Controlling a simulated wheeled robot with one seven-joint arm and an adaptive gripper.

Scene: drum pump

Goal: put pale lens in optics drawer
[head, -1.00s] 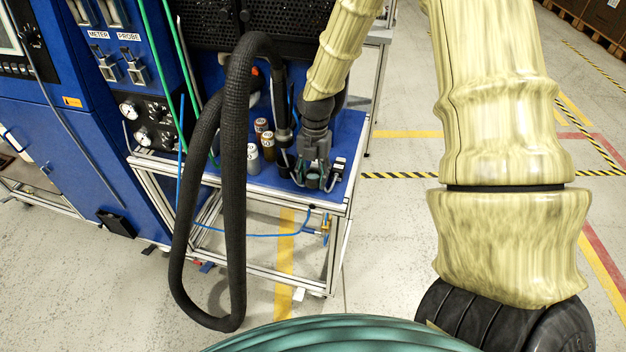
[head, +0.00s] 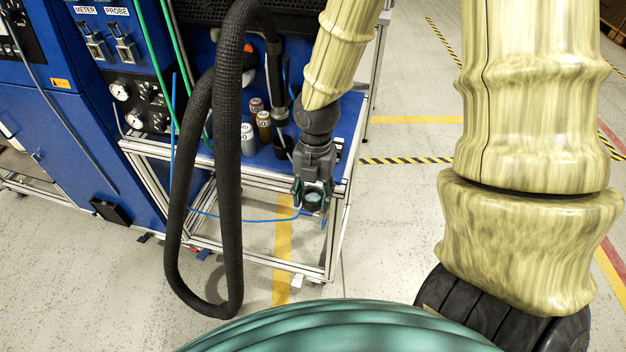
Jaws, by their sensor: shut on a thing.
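My gripper (head: 312,193) is shut on a small round thing with a pale bluish top and a dark rim, which looks like the pale lens (head: 313,197). It holds the lens in front of the front edge of the blue bench top, over the open side of the frame. The fingers hide part of the lens. I cannot make out an optics drawer in this view.
A blue bench top (head: 262,160) on an aluminium frame carries several small labelled bottles (head: 264,125) and a dark cup (head: 283,146). A thick black hose (head: 228,200) hangs in a loop left of my gripper. Blue cabinets (head: 60,130) stand left.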

